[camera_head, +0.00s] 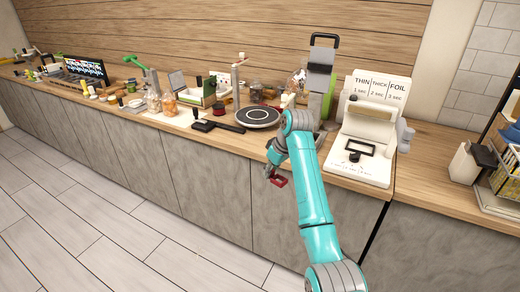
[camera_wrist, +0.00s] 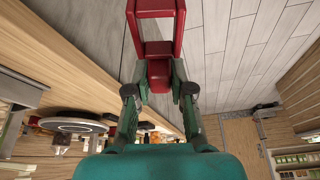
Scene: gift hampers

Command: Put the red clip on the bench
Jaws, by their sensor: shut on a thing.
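My gripper (camera_head: 271,172) is shut on the red clip (camera_head: 279,180), which hangs in the air just in front of the bench (camera_head: 222,133) edge. In the wrist view the clip (camera_wrist: 157,38) is a red open frame with a solid stem, and the stem sits between the fingertips of my gripper (camera_wrist: 159,84). The wooden bench top also shows in the wrist view (camera_wrist: 75,75), to the left of the clip. The clip is clear of the bench, over the floor side.
A round black plate (camera_head: 257,115) and a dark flat tool (camera_head: 218,124) lie on the bench near my gripper. A white sealer (camera_head: 362,150) stands to the right, beside a tall grey and green device (camera_head: 320,85). Bare bench top shows along the front edge.

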